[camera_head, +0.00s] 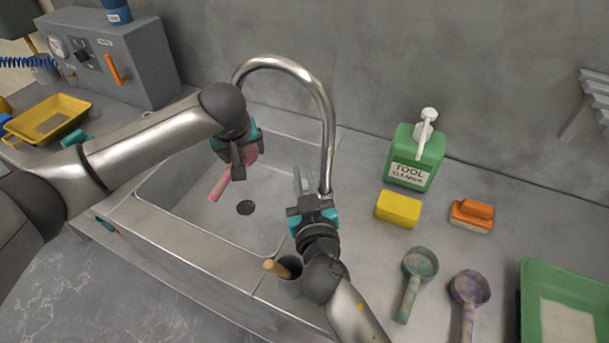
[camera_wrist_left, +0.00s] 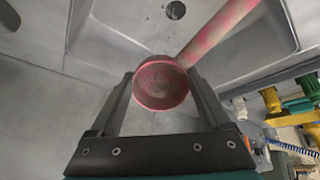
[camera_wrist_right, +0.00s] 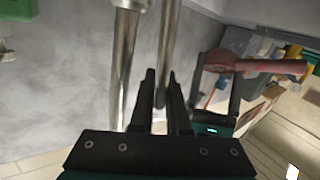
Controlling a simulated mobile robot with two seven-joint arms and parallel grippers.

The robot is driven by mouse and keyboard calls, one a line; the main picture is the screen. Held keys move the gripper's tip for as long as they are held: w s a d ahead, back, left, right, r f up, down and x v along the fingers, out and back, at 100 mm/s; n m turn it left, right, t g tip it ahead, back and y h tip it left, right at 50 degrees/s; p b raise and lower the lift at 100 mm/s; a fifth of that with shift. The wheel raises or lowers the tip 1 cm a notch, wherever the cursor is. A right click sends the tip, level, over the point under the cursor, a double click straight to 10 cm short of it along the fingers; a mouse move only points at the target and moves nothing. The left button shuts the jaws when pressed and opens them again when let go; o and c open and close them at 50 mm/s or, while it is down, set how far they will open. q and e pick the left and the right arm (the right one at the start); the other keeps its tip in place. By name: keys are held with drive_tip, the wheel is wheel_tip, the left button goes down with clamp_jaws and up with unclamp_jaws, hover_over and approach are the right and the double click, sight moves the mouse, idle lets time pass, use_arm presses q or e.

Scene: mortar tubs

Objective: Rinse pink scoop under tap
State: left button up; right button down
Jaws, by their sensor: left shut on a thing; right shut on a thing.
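The pink scoop (camera_head: 219,186) hangs over the sink basin (camera_head: 190,190), its handle pointing down-left. My left gripper (camera_head: 238,160) is shut on its bowl, which shows between the fingers in the left wrist view (camera_wrist_left: 162,84). The bowl has darker residue inside. The scoop also shows in the right wrist view (camera_wrist_right: 250,65). The curved metal tap (camera_head: 328,120) rises behind the sink, its spout end hidden behind my left arm. My right gripper (camera_head: 304,182) is shut on a slim metal tap lever (camera_wrist_right: 168,50) beside the tap's column. I cannot make out any water.
Right of the tap stand a green tool cleaner bottle (camera_head: 416,155), a yellow sponge (camera_head: 398,208) and an orange brush (camera_head: 472,214). A green scoop (camera_head: 419,263), a purple scoop (camera_head: 469,288) and a green tray (camera_head: 530,290) are in front. A cup (camera_head: 290,284) stands near my right arm.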

drive_tip(key=shift+f, duration=0.15)
drive_tip(key=c, duration=1.2)
unclamp_jaws()
drive_tip(key=shift+o, duration=0.2)
drive_tip(key=shift+v, duration=3.8)
